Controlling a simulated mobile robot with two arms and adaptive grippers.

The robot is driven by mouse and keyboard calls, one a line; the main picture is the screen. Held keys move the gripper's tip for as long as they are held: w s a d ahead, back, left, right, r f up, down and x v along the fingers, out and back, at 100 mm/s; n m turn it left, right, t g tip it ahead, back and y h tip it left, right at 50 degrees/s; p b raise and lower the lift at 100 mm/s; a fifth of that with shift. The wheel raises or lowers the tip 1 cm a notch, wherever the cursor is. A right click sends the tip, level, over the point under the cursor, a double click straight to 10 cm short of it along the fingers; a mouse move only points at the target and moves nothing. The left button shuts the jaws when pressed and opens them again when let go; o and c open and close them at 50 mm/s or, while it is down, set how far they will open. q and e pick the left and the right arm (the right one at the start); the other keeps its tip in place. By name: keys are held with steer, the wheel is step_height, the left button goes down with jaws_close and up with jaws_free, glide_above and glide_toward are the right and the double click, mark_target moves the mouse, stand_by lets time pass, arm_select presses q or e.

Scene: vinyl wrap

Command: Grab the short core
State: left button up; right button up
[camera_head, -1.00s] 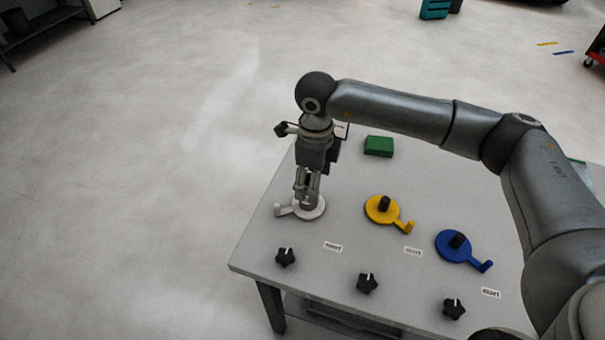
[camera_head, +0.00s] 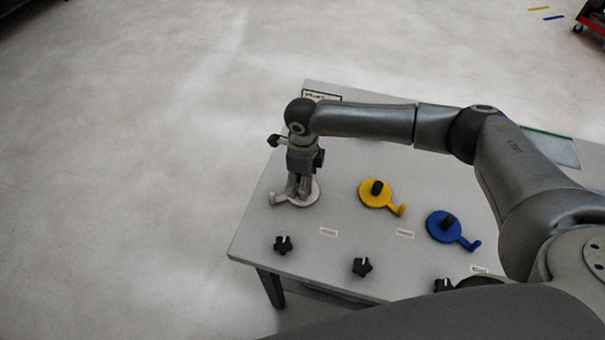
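My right gripper (camera_head: 299,190) comes in on the arm from the right and points down at the white disc (camera_head: 312,197) with a side hook, at the table's left. Its fingertips are at the disc's centre and hide whatever stands there, so I cannot tell whether they hold a core. A short black core (camera_head: 377,187) stands on the yellow disc (camera_head: 369,198). Another black core (camera_head: 448,221) stands on the blue disc (camera_head: 437,232). My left gripper is not in view.
The grey table (camera_head: 335,270) carries small white labels and black star-shaped knobs (camera_head: 283,244) along its front. A framed label (camera_head: 321,95) lies at the back left. My arm spans the table's back and right. Open floor lies to the left.

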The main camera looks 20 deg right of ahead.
steer(key=shift+f, duration=0.7)
steer(key=c, duration=1.1)
steer(key=shift+r, duration=0.1)
